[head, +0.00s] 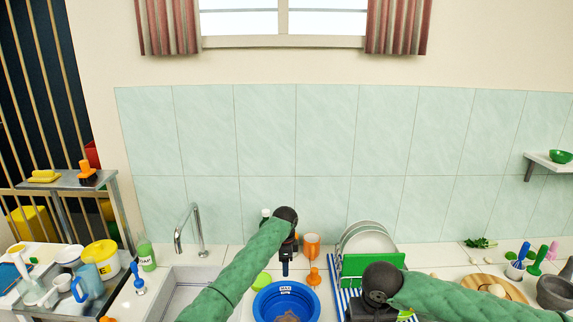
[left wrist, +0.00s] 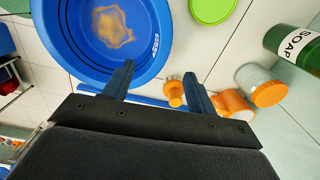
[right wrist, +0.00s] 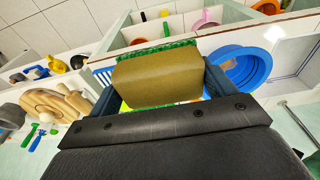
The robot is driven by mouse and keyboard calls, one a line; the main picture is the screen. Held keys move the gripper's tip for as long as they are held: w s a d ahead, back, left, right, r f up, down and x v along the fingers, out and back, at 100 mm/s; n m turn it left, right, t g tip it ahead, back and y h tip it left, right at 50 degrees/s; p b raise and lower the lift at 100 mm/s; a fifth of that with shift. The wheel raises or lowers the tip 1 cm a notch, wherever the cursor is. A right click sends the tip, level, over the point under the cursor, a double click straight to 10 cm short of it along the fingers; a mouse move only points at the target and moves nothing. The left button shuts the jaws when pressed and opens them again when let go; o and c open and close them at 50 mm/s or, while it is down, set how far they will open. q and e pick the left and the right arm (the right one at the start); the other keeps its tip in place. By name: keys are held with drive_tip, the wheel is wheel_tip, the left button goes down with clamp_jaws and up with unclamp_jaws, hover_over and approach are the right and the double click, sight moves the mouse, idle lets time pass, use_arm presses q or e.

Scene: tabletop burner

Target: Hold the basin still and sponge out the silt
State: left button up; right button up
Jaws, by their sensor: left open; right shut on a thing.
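The blue basin (head: 264,303) stands on the counter at the bottom middle of the head view, cut off by the frame. A brown patch of silt (head: 288,316) lies on its floor; it also shows in the left wrist view (left wrist: 110,27). My left gripper (head: 285,270) is open at the basin's far rim. In the left wrist view (left wrist: 160,76) one finger overlaps the basin's rim and the other is outside; contact is unclear. My right gripper (right wrist: 158,75) is shut on a yellow-brown sponge (right wrist: 156,80) with a green side, held to the right of the basin.
A dish rack with plates (head: 368,240) stands behind my right gripper. An orange cup (head: 311,244) and an orange-topped brush (head: 314,277) are close to the basin. The sink (head: 185,290) is at left. A cutting board (head: 495,288) lies at right.

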sight(285, 284)
use_arm(q)
drive_tip(key=shift+s+f+b, duration=0.2)
drive_tip(key=shift+f+b, duration=0.1)
drive_tip(key=shift+f, duration=0.2)
use_arm(e)
drive_tip(key=shift+s+f, duration=0.2)
drive_tip(key=shift+f, duration=0.3)
use_arm(q)
drive_tip(key=f+b, duration=0.1)
drive_tip(key=f, duration=0.1)
drive_tip(key=f+b, duration=0.1)
drive_tip(key=f, duration=0.1)
drive_tip(key=f+b, duration=0.1)
drive_tip(key=b, duration=0.1)
drive_tip(key=shift+w+f, duration=0.4)
drive_tip(key=shift+s+f+b, duration=0.15)
drive_tip(key=shift+f+b, duration=0.2)
drive_tip(key=shift+b, duration=0.1)
wheel_tip(285, 284, down, 4)
drive_tip(key=b, duration=0.3)
drive_tip(key=shift+r, duration=0.15)
use_arm(e)
wheel_tip(285, 284, down, 8)
drive_tip(key=shift+w, duration=0.4)
drive_tip(key=shift+s, duration=0.1)
